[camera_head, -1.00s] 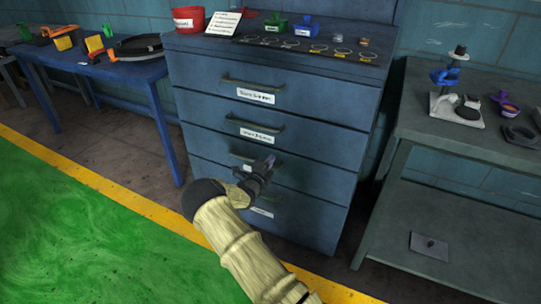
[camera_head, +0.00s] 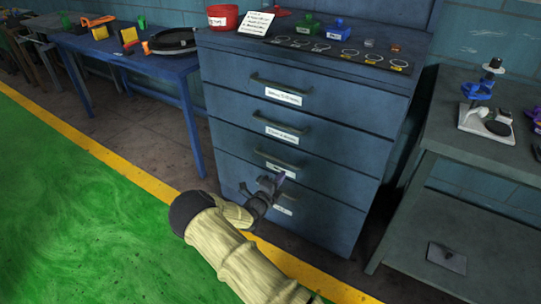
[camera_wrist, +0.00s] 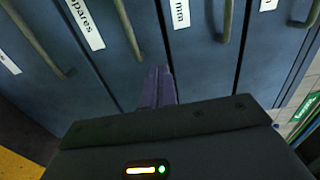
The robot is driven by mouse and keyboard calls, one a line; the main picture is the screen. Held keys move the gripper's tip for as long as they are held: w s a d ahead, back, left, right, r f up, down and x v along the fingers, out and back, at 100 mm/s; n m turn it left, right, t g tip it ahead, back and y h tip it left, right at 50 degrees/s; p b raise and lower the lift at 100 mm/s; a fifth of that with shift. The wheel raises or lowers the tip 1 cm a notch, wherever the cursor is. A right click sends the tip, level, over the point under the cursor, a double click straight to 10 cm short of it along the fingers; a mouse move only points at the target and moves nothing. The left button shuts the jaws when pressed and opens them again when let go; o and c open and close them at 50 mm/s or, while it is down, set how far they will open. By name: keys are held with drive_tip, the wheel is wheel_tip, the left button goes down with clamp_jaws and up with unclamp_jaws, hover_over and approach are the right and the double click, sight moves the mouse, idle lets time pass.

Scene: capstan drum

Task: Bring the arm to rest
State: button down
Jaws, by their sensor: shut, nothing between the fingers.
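My gripper (camera_head: 272,183) is at the end of my arm, in front of the lower drawers of the blue drawer cabinet (camera_head: 299,140) in the head view. Its fingers are shut and hold nothing. In the wrist view the closed dark purple fingers (camera_wrist: 157,88) point at the drawer fronts, which appear turned on their side with handles and white labels. I cannot tell how wide the gap is between the fingertips and the cabinet. All drawers in view look closed.
The cabinet top holds a red bin (camera_head: 224,17), a white card (camera_head: 257,23), and green and blue holders. A blue table (camera_head: 165,66) stands left, a grey bench (camera_head: 480,145) right. The green floor (camera_head: 80,200) is clear at the left.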

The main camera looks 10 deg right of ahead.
drive_tip(key=s+d+r+m+g, duration=0.2)
drive_tip(key=s+d+m+g, duration=0.15)
drive_tip(key=s+m, duration=0.3)
drive_tip(key=s+d+r+m+g+y, duration=0.1)
drive_tip(key=s+d+m+g, duration=0.2)
drive_tip(key=s+m+g, duration=0.35)
drive_tip(key=s+d+r+m+g, duration=0.2)
drive_tip(key=s+d+m+g, duration=0.15)
drive_tip(key=m, duration=0.55)
drive_tip(key=s+a+r+m+t+y, duration=0.1)
drive_tip(key=s+a+r+m+y, duration=0.6)
drive_tip(key=m, duration=0.5)
drive_tip(key=s+a+r+m+t+y, duration=0.2)
drive_tip(key=s+a+r+m+y, duration=0.2)
drive_tip(key=s+m, duration=0.6)
wheel_tip(320, 180, up, 32)
drive_tip(key=w+m+p, duration=0.1)
drive_tip(key=p, duration=3)
drive_tip(key=shift+f+m, duration=0.15)
drive_tip(key=shift+m, duration=0.25)
drive_tip(key=shift+g, duration=0.25)
